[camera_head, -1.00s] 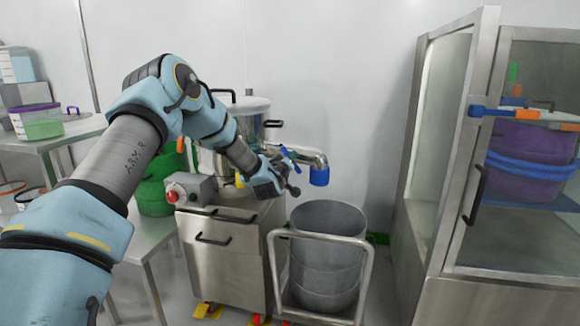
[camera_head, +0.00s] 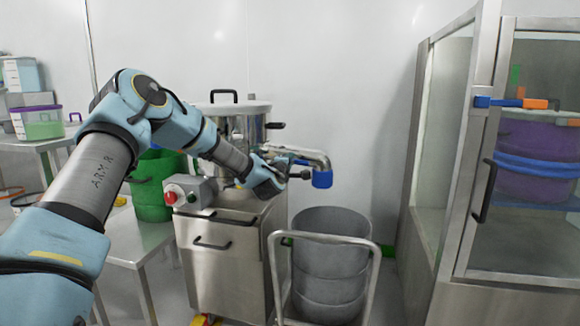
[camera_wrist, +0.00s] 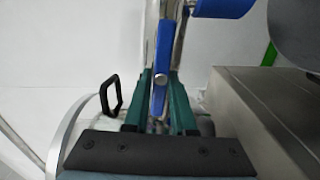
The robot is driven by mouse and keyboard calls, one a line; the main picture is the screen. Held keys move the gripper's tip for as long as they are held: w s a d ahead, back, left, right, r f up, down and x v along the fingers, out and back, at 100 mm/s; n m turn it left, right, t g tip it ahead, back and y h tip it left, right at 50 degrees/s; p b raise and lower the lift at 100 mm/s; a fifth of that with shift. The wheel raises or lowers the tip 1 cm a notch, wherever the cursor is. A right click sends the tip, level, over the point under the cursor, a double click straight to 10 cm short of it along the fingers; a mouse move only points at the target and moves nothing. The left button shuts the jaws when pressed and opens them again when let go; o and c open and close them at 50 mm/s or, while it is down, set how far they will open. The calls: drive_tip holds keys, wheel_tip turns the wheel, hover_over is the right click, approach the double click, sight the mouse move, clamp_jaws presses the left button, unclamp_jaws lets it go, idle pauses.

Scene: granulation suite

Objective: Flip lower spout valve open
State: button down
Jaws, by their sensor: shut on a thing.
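The lower spout is a bent metal pipe (camera_head: 308,153) leaving the right side of the steel vessel (camera_head: 240,124), with a blue end piece (camera_head: 322,180); that end also shows in the wrist view (camera_wrist: 224,7). The valve's blue lever (camera_wrist: 164,52) lies roughly along the pipe in the wrist view. My gripper (camera_head: 296,174) is at the spout; in the wrist view its green fingers (camera_wrist: 160,92) stand on either side of the lever and are shut on it. In the head view my gripper hides much of the lever and valve body.
A steel bin (camera_head: 330,250) stands below the spout behind a cart rail (camera_head: 322,238). A control box with a red button (camera_head: 190,190) sits left of the vessel. A glass-doored cabinet (camera_head: 440,200) stands to the right. Bare wall and clear space lie between spout and cabinet.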

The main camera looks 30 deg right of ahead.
drive_tip(key=shift+f+n, duration=0.1)
drive_tip(key=shift+n, duration=0.5)
drive_tip(key=c, duration=0.8)
unclamp_jaws()
drive_tip(key=shift+o, duration=0.2)
drive_tip(key=shift+s, duration=0.1)
drive_tip(key=v, duration=1)
drive_tip(key=shift+s+a, duration=0.25)
